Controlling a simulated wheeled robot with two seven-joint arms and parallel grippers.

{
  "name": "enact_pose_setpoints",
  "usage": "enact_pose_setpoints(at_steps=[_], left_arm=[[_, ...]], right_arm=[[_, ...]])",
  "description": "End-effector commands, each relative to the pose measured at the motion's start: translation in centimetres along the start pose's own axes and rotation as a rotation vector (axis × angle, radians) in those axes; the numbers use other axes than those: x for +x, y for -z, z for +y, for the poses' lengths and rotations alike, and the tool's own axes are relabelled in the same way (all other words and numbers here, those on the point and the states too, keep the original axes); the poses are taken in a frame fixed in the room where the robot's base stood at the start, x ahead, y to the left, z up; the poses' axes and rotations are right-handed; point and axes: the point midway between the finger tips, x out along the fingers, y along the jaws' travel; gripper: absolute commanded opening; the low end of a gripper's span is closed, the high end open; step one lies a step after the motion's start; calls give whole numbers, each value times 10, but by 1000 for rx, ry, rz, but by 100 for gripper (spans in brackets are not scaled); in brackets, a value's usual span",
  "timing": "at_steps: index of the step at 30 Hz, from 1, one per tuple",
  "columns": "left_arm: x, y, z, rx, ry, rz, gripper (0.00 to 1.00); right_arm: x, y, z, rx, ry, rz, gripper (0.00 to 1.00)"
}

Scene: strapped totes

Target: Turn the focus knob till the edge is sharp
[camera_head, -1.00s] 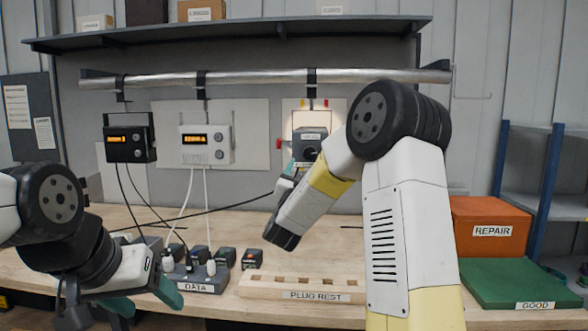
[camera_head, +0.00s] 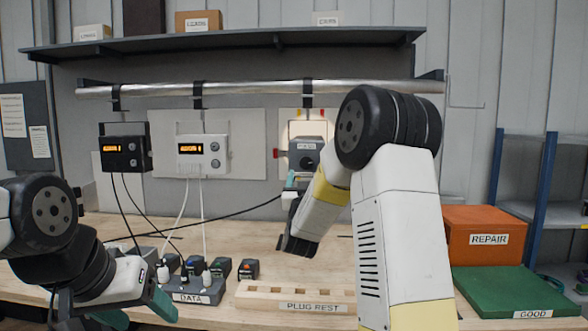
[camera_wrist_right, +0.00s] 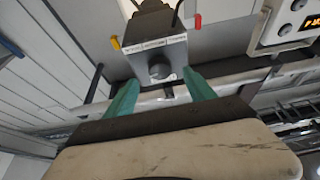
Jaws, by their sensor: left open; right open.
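A dark grey box (camera_head: 307,147) with a label hangs on a lit pale panel on the back wall. In the right wrist view the box (camera_wrist_right: 155,52) shows a round dark focus knob (camera_wrist_right: 160,70) on its face. My right gripper (camera_wrist_right: 163,88) is open, with one green finger on each side of the knob in the picture; I cannot tell whether they touch it. In the head view my right gripper (camera_head: 291,184) is just below the box, partly hidden by its own wrist. My left gripper (camera_head: 138,312) is open and low at the left, over the bench front.
Two display units (camera_head: 124,147) (camera_head: 203,152) hang left, cables running to the DATA block (camera_head: 195,298). A PLUG REST rack (camera_head: 300,303) lies on the bench. An orange REPAIR box (camera_head: 485,225) and green GOOD tray (camera_head: 510,290) stand right.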

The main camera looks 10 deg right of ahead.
Motion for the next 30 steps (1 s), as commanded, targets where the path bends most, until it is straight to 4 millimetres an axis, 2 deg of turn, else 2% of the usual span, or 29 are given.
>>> enact_pose_setpoints(at_steps=[3,9,13,20,23,30], left_arm=[[0,0,0,0,0,0,64],[0,0,0,0,0,0,64],[0,0,0,0,0,0,64],[0,0,0,0,0,0,64],[0,0,0,0,0,0,64],[0,0,0,0,0,0,64]], right_arm=[[21,0,1,0,-2,2,63],[46,0,0,1,-2,1,63],[53,0,0,2,-1,0,63],[54,0,0,2,-1,0,63],[54,0,0,2,-1,0,48],[54,0,0,2,-1,0,2]])
